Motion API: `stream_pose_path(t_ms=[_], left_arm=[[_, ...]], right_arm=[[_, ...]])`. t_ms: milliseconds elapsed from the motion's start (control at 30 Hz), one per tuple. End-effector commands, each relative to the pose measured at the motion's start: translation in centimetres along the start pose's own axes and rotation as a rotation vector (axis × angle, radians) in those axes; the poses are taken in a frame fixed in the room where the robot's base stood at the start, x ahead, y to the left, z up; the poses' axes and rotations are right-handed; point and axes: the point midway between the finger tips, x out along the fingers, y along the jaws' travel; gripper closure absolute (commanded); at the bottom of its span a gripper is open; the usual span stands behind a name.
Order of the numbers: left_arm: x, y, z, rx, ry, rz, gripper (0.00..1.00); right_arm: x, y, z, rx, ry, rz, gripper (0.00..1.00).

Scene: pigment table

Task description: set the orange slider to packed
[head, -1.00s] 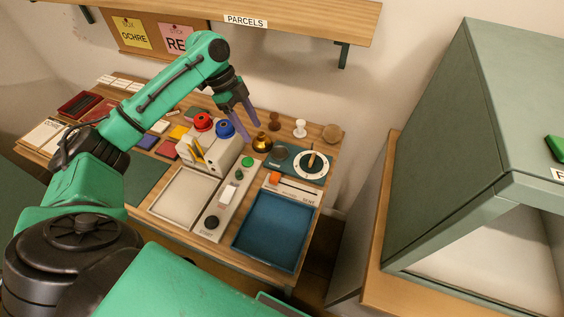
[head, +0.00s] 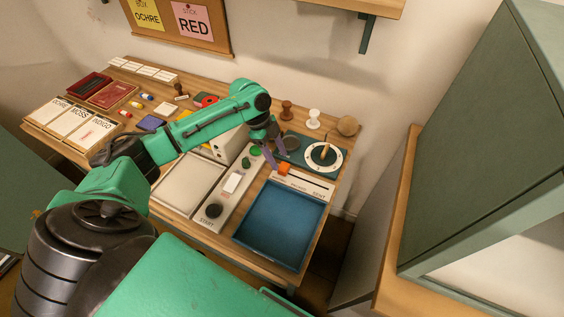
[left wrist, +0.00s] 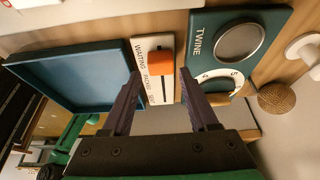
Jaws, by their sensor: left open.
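The orange slider (head: 284,169) sits at the left end of its slot, on a white strip (head: 310,186) labelled WAITING, PACKED and SENT in the left wrist view. There the orange slider (left wrist: 160,62) is beside the word WAITING. My left gripper (head: 275,161) is open, pointing down at the slider in the head view. In the left wrist view the slider lies between the fingertips of the left gripper (left wrist: 159,73), with gaps on both sides. How far above the strip the tips are, I cannot tell. My right gripper is out of view.
A blue tray (head: 244,242) lies in front of the strip. A teal panel with a white dial (head: 337,166) and the word TWINE stands just behind it. A grey panel with a black START knob (head: 214,210) is to the left. Stampers and a round ball (head: 347,126) stand behind.

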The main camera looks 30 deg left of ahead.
Motion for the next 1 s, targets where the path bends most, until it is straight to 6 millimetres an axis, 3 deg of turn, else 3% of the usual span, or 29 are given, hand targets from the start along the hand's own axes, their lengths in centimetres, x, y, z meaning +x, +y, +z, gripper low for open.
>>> stream_pose_path(t_ms=[200, 467, 500, 633, 667, 1000], left_arm=[[3.6, 0.0, 0.0, -0.001, 0.0, 0.0, 0.4], [4.1, 0.0, 0.0, 0.001, 0.0, -0.001, 0.4], [4.1, 0.0, 0.0, 0.001, 0.0, -0.001, 0.44], [4.0, 0.0, 0.0, 0.0, -0.001, -0.001, 0.94], [4.0, 0.0, 0.0, 0.0, -0.001, -0.001, 1.0], [4.0, 0.0, 0.0, 0.0, -0.001, 0.0, 1.0]], right_arm=[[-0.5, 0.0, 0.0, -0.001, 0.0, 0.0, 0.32], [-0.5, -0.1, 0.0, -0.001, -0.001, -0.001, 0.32], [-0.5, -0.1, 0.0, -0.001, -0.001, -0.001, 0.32], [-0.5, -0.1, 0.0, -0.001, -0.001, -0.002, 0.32], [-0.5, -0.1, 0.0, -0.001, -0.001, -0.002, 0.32], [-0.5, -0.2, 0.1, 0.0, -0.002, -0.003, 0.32]])
